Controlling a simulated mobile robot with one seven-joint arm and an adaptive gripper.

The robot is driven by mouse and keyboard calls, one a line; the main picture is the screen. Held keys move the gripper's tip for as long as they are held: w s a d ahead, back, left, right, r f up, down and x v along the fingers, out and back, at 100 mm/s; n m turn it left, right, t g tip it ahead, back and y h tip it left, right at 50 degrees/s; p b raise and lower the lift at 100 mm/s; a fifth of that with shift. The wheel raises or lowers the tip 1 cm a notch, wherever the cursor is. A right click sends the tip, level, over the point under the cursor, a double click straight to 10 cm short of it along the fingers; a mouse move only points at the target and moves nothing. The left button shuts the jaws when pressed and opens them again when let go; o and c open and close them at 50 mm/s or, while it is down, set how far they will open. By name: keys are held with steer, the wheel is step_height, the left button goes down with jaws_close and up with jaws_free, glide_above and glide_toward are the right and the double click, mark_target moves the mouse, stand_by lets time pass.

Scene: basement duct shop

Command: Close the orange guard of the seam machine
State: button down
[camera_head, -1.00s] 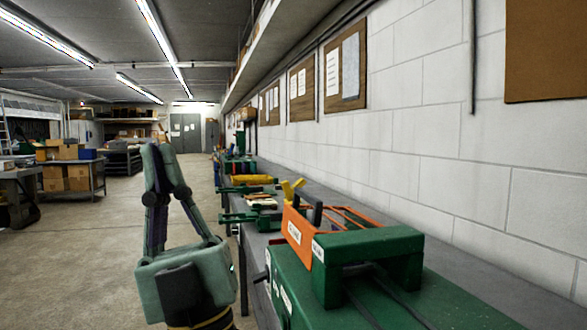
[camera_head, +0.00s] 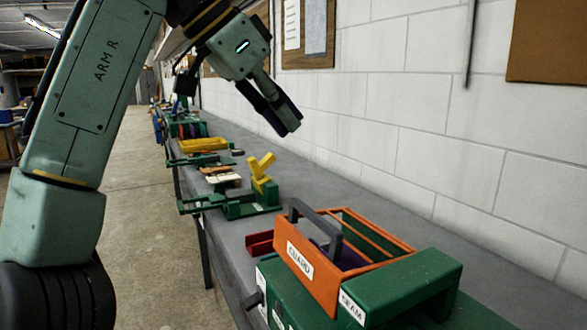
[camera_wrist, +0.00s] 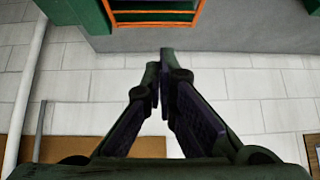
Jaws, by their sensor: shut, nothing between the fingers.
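The seam machine (camera_head: 405,285) is a green block with a "SEAM" label on the bench at the lower right of the head view. Its orange guard (camera_head: 325,282) has a "GUARD" label, a dark handle and a barred frame. Purple parts show through the frame; I cannot tell how far the guard stands open. My gripper (camera_head: 288,128) is shut and empty, pointing down above the bench, beyond and above the guard and apart from it. In the wrist view my gripper (camera_wrist: 161,55) shows its fingertips together, with the guard's orange bars (camera_wrist: 155,12) at the top edge.
A green fixture with a yellow clamp (camera_head: 262,172) stands on the grey bench (camera_head: 330,190) behind the machine. More tools, including a yellow one (camera_head: 204,144), line the bench farther back. The white block wall (camera_head: 400,120) runs along the right. The floor (camera_head: 135,220) at left looks clear.

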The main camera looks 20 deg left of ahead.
steer(key=shift+g, duration=0.4)
steer(key=x, duration=0.9)
steer(key=shift+s+d+f+p, duration=0.2)
steer(key=shift+s+f+p, duration=0.05)
steer(key=shift+f+p, duration=0.1)
step_height(320, 180, down, 2)
steer(key=shift+s+a+f, duration=0.1)
steer(key=shift+a+f, duration=0.05)
steer(key=shift+f, duration=0.05)
steer(key=shift+f+p, duration=0.3)
steer(key=shift+f, duration=0.45)
